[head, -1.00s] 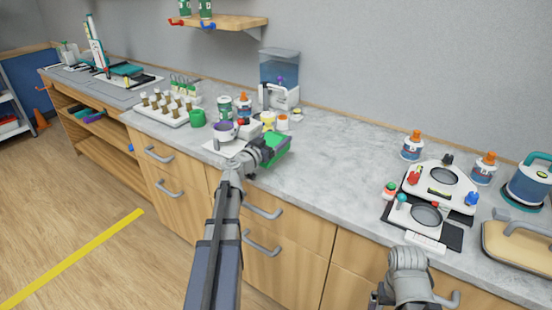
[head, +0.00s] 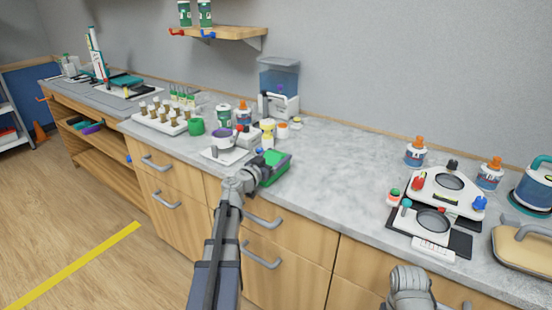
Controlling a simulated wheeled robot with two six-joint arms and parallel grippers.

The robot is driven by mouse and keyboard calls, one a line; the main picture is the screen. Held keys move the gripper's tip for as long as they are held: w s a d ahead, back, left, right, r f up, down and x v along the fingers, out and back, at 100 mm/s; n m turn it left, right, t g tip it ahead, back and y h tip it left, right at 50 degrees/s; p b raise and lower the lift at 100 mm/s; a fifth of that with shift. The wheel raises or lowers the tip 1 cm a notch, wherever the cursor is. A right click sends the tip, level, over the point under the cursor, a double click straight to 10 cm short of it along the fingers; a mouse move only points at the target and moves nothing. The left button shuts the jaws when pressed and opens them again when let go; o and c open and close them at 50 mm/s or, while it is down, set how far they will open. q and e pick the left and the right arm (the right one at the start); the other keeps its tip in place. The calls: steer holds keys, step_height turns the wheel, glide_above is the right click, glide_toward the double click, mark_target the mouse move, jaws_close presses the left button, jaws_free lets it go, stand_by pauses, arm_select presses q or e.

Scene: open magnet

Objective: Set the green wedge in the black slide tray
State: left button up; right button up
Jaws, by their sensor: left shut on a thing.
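My left gripper (head: 262,170) is over the front part of the counter and is shut on the green wedge (head: 278,166). The wedge shows as a bright green block just beyond and right of the jaws. The jaws and wrist hide its near left part, and I cannot tell whether it touches the counter. I cannot pick out the black slide tray for certain; a flat black piece (head: 461,242) lies under the white device at the right. Of my right arm only a grey link shows at the bottom edge; its gripper is out of view.
The grey counter (head: 345,175) is clear between there and the white device (head: 447,192) at right.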

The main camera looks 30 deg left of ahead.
mark_target(268, 163)
arm_select(q)
steer(key=shift+f, duration=0.25)
steer(key=o, duration=1.2)
steer(key=shift+r, duration=0.1)
steer(key=shift+o, duration=0.2)
steer(key=s, duration=0.5)
steer(key=s+a, duration=0.1)
steer(key=s, duration=0.2)
steer(key=shift+s+a, duration=0.1)
steer(key=shift+s, duration=0.2)
steer(key=shift+w+d, duration=0.2)
steer(key=shift+w, duration=1.25)
